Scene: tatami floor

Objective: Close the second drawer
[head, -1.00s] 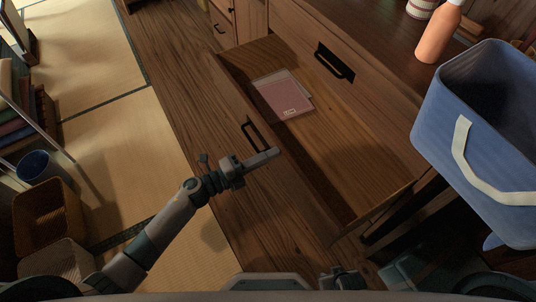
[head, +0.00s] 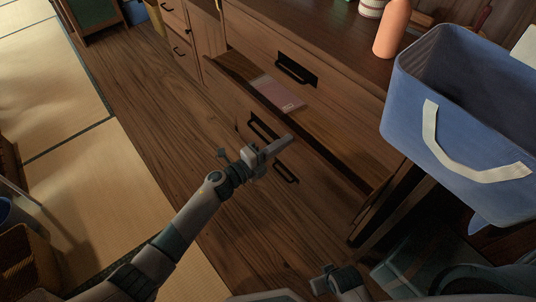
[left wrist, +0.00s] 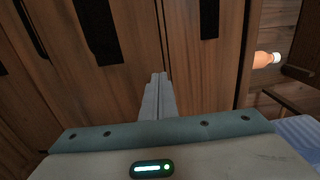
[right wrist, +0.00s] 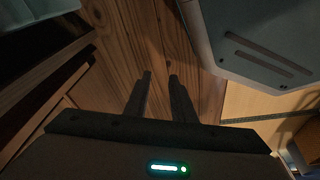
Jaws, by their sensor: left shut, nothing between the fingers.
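The second drawer (head: 322,148) of the wooden cabinet stands partly open below the shut top drawer (head: 262,45). A narrow strip of its inside shows, with a pink booklet (head: 278,93) lying in it. Its black handle (head: 262,127) is on the front face. My left gripper (head: 288,139) is shut and empty, its tips at the drawer front just right of the handle. The left wrist view shows the closed fingers (left wrist: 158,80) against wooden fronts; I cannot tell if they touch. My right gripper (right wrist: 160,77) is open and empty, low over the wooden floor.
A blue bin (head: 440,120) with a pale strap handle stands at the right. An orange bottle (head: 392,28) is on the cabinet top. A brown basket (head: 25,260) is at the lower left.

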